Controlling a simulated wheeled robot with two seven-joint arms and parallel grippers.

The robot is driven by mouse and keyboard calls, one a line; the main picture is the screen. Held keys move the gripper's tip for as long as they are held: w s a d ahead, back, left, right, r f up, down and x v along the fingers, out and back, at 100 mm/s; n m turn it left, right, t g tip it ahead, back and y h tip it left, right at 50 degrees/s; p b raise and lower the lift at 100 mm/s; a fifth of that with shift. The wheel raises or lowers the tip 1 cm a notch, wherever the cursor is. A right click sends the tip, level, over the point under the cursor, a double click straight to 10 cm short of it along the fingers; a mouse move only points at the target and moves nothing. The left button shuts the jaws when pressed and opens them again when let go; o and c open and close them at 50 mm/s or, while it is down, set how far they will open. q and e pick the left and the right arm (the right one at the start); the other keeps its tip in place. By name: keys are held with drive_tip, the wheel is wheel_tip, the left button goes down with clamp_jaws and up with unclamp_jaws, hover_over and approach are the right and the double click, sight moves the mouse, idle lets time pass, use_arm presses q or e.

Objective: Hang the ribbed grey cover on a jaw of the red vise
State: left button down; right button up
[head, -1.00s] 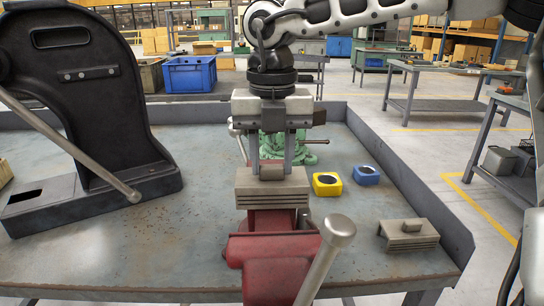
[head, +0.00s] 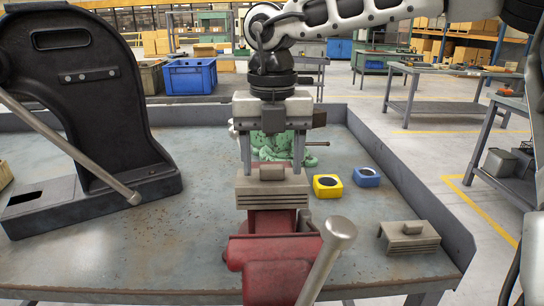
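The red vise (head: 277,262) stands at the front middle of the bench, its pale handle bar angled up on its right. One ribbed grey cover (head: 272,193) sits over a jaw at the back of the vise, looking level, with a small block-shaped grip on top. A similar ribbed grey cover (head: 408,238) lies on the bench at the right. My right gripper (head: 272,168) is open, pointing down, with a finger on either side of the first cover's grip and gaps to both. My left gripper is not in view.
A yellow block (head: 327,187) and a blue block (head: 366,177), each with a round hole, lie right of the vise. A green coiled object (head: 285,148) is behind my gripper. A large black press (head: 85,95) stands at left. The bench (head: 145,245) has raised edges.

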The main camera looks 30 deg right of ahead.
sight(272, 165)
idle(0.4)
wheel_tip(272, 165, up, 16)
drive_tip(key=p, duration=0.1)
drive_tip(key=shift+p, duration=0.35)
